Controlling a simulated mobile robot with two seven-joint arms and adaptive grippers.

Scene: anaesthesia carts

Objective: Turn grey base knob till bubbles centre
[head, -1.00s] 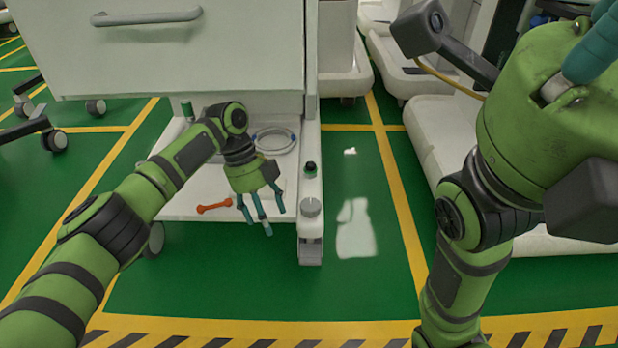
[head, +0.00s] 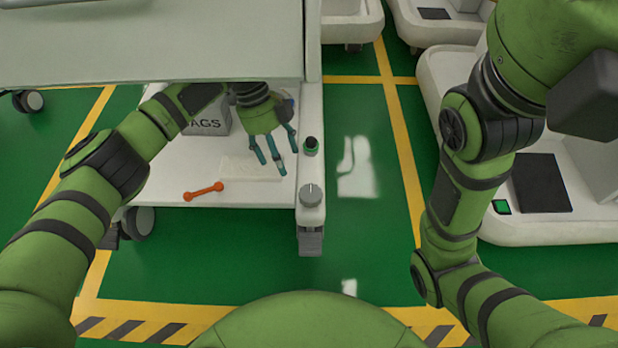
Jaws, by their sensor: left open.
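The grey base knob (head: 312,195) stands upright on the cart's white right-hand base rail, near its front end, with a dark index line on top. My left gripper (head: 276,161) is open and empty, its teal fingers spread over the cart's lower shelf. It is left of the knob and a little behind it, apart from it. A dark knob or cap (head: 311,145) with a green part sits farther back on the same rail. I cannot make out any level bubbles. My right arm shows at the right, but its gripper is out of the picture.
An orange dumbbell-shaped piece (head: 203,191) and a box marked "AGS" (head: 207,123) are on the lower shelf (head: 232,195). The cart body (head: 150,45) overhangs the shelf. Green floor (head: 365,240) right of the rail is clear. White equipment bases (head: 520,232) stand farther right.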

